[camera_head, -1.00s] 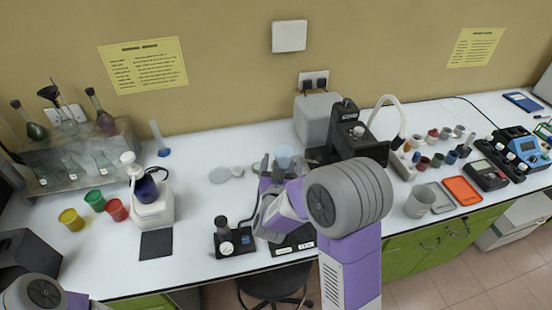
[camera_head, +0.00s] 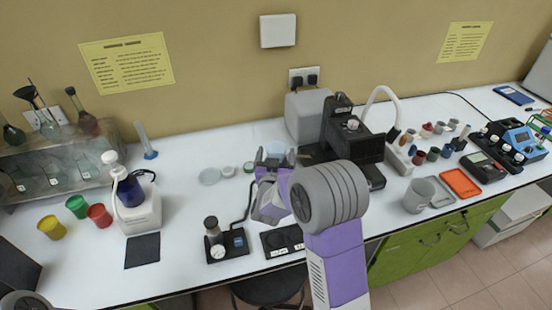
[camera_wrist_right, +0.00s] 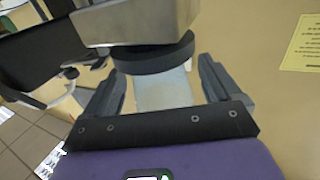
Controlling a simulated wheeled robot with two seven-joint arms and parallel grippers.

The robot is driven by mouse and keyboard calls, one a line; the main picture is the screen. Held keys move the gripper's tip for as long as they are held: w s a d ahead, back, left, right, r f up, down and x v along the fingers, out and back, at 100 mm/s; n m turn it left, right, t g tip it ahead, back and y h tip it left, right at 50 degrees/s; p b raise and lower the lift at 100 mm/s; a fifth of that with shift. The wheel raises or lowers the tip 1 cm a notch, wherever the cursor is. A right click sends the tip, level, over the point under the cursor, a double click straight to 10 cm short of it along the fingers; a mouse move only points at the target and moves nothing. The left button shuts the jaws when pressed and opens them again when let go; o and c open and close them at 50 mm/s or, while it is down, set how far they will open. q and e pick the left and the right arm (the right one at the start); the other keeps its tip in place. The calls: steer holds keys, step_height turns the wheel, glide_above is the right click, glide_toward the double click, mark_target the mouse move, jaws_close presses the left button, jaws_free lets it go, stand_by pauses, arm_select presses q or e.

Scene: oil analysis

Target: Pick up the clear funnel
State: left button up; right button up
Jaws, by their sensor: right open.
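A pale, see-through blue piece (camera_head: 276,147) stands on the bench just behind my right gripper (camera_head: 276,158) in the head view. It may be the clear funnel, but its lower part is hidden and I cannot tell its shape. My right gripper is open, with one fingertip on each side of that piece's near side as seen in the head view. In the right wrist view the open fingers (camera_wrist_right: 162,92) have a pale, see-through area between them. My left gripper is out of view.
A black instrument (camera_head: 352,140) stands close right of my gripper. A small black device (camera_head: 227,243) and a flat black scale (camera_head: 283,241) lie in front. A white dish (camera_head: 209,176) lies to the left. A dark funnel (camera_head: 25,92) sits in a flask at far left.

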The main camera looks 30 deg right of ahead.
steer(key=shift+w+d, duration=0.25)
steer(key=shift+w, duration=0.1)
steer(key=shift+c, duration=0.3)
steer(key=c, duration=1)
steer(key=shift+r, duration=0.1)
